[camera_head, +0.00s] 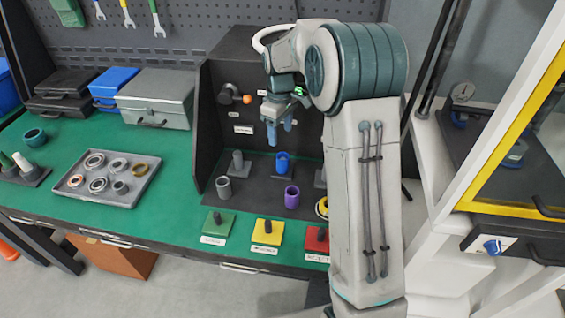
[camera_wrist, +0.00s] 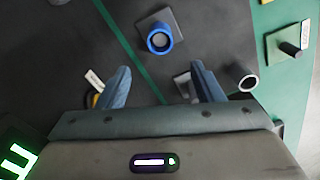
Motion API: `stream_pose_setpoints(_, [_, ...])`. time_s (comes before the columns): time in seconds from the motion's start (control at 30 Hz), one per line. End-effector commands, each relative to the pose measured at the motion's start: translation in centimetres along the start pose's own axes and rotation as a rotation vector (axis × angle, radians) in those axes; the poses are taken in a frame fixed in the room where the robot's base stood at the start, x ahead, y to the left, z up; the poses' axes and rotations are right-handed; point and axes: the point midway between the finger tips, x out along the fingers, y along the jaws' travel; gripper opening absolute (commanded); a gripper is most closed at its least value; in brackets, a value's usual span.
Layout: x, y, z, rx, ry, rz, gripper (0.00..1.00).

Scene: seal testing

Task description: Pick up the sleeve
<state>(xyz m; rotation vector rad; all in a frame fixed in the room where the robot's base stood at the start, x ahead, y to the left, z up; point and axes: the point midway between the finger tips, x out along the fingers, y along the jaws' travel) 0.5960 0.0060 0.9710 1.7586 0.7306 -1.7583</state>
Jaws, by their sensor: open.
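Several sleeve-like parts stand on the dark test stand. A grey hollow sleeve (camera_head: 223,188) is upright at its left, also seen in the wrist view (camera_wrist: 243,76). A purple sleeve (camera_head: 292,197) is upright near the front middle. A blue ring-shaped part (camera_head: 282,164) sits on a grey base plate behind, also in the wrist view (camera_wrist: 160,38). I cannot tell which one the task means. My gripper (camera_head: 280,137) is open and empty above the stand, pointing down. In the wrist view its blue fingers (camera_wrist: 160,67) are apart, with nothing between them.
Green (camera_head: 217,223), yellow (camera_head: 268,232) and red (camera_head: 316,238) peg plates line the front edge. A grey tray (camera_head: 92,202) with several rings lies left. The stand's dark back panel (camera_head: 270,85) rises behind. A yellow-framed cabinet (camera_head: 520,110) stands right.

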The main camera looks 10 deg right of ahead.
Motion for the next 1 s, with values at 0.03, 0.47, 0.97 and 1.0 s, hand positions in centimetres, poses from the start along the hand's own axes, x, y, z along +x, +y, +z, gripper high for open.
stream_pose_setpoints(0.03, [1.1,-0.1,0.1,0.000,-0.004,-0.003,0.60])
stream_pose_setpoints(0.47, [7.2,-0.1,0.1,0.002,-0.001,0.000,0.60])
stream_pose_setpoints(0.97, [12.4,-0.1,0.8,0.002,0.000,0.000,0.60])
stream_pose_setpoints(1.0, [12.4,-0.1,0.7,0.002,0.000,0.000,0.60])
